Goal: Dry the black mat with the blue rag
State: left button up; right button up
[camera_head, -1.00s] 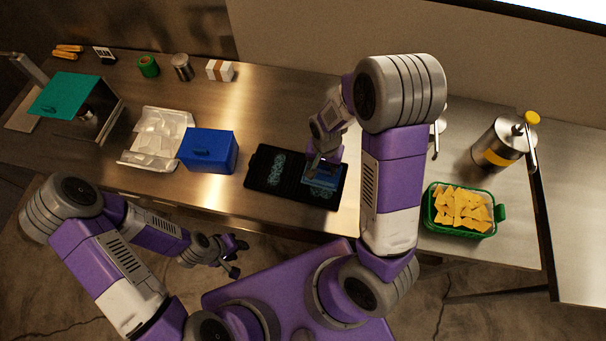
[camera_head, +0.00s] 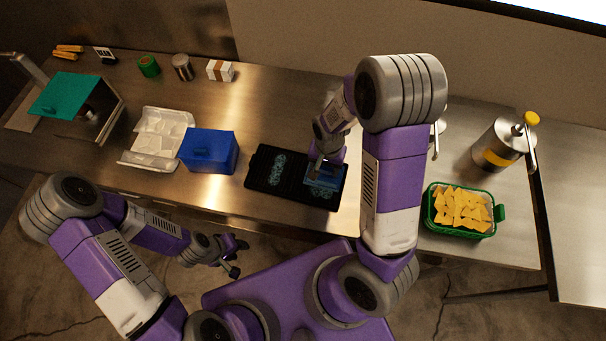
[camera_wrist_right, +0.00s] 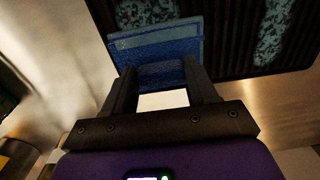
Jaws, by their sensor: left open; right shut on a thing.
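The black mat (camera_head: 257,176) lies on the steel counter, with pale bluish wet-looking patches (camera_head: 278,168) on its left and right parts. In the right wrist view the ribbed mat (camera_wrist_right: 233,50) shows such patches too. The blue rag (camera_head: 318,182) is at the right part of the mat. My right gripper (camera_head: 322,165) is shut on the rag, which shows folded between the fingers in the right wrist view (camera_wrist_right: 157,42). I cannot tell whether the rag presses on the mat. My left gripper (camera_head: 236,258) is open and empty, in front of the counter's edge.
A blue box (camera_head: 208,150) stands close left of the mat, with a white tray (camera_head: 158,138) beyond it. A green basket of chips (camera_head: 460,210) and a steel dispenser (camera_head: 497,146) stand to the right. The counter behind the mat is clear.

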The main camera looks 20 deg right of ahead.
jog(key=shift+w+a+f, duration=0.1)
jog(key=shift+w+a, duration=0.25)
jog(key=shift+a, duration=0.45)
jog(key=shift+w+a, duration=0.3)
jog(key=shift+a, duration=0.45)
jog(key=shift+s+d+p, duration=0.2)
jog(key=shift+s+d, duration=0.05)
jog(key=shift+s, duration=0.8)
jog(key=shift+s+d+p, duration=0.2)
jog(key=shift+s, duration=0.85)
jog(key=shift+w+a, duration=0.1)
jog(key=shift+w+a, duration=0.8)
jog(key=shift+a, duration=0.2)
jog(key=shift+s+d, duration=0.85)
jog(key=shift+d, duration=0.3)
